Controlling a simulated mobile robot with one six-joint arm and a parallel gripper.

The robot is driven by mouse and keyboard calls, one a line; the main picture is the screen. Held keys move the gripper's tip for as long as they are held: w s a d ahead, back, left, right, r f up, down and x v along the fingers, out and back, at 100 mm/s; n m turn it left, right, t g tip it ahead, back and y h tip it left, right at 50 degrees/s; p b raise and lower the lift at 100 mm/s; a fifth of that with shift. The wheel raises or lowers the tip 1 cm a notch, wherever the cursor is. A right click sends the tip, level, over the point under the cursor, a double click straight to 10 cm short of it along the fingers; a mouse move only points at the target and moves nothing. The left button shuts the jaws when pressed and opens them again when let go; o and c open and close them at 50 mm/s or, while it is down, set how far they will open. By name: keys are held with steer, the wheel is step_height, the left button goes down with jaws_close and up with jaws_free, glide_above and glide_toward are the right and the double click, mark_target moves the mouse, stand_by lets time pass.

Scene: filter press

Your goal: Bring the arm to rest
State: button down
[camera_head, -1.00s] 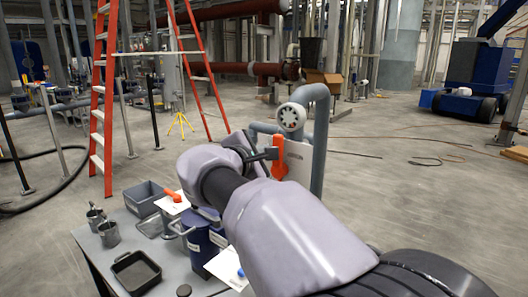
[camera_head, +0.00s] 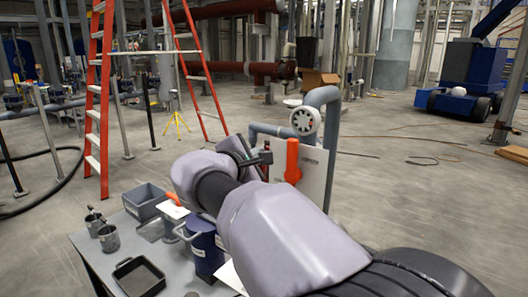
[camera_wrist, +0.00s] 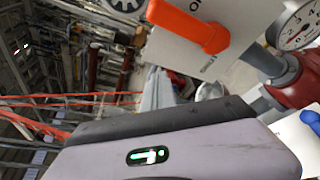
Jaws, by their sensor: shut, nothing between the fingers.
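My gripper (camera_head: 264,158) shows in the head view at the end of my grey-lilac arm. Its dark fingers are shut and empty, just left of an upright orange handle (camera_head: 292,161) with a small gap between them. The handle stands in front of a white panel (camera_head: 313,172) on the grey pipework. In the wrist view the orange handle (camera_wrist: 192,24) lies across the top, against the white panel. The fingertips do not show clearly there; a lilac and black casing with a green light fills the bottom.
A grey pipe (camera_head: 331,120) with a white round dial (camera_head: 305,121) rises close to my gripper. Below left, a table (camera_head: 108,250) holds a grey bin (camera_head: 146,202), a black tray (camera_head: 138,276) and a blue container (camera_head: 206,255). Open floor lies at the right.

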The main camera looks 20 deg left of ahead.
steer(key=s+d, duration=0.1)
steer(key=s, duration=0.8)
steer(key=s+d+f+m+g+h, duration=0.1)
steer(key=s+d+f+m+g, duration=0.2)
steer(key=d, duration=0.6)
steer(key=s+d+f+m+g+h, duration=0.1)
steer(key=s+d+f+m+g, duration=0.1)
steer(key=d+m, duration=0.55)
steer(key=s+d+f+m+g+h, duration=0.1)
steer(key=s+d+f+m+g, duration=0.15)
steer(key=d, duration=0.75)
steer(key=s+d+f+m+y, duration=0.1)
steer(key=s+f+m+y, duration=0.1)
steer(key=s+m, duration=0.3)
steer(key=s+d+f+m+g+y, duration=0.1)
steer(key=s+f+m+y, duration=0.1)
steer(key=s+f+m, duration=0.2)
steer(key=s+d+f+m+g+y, duration=0.1)
steer(key=s+d+f+m+y, duration=0.1)
steer(key=s+m, duration=0.4)
steer(key=s+f, duration=0.1)
steer(key=s, duration=0.2)
steer(key=shift+s+f+m+p, duration=0.2)
steer(key=shift+s+m+p, duration=0.1)
steer(key=shift+s+p, duration=0.1)
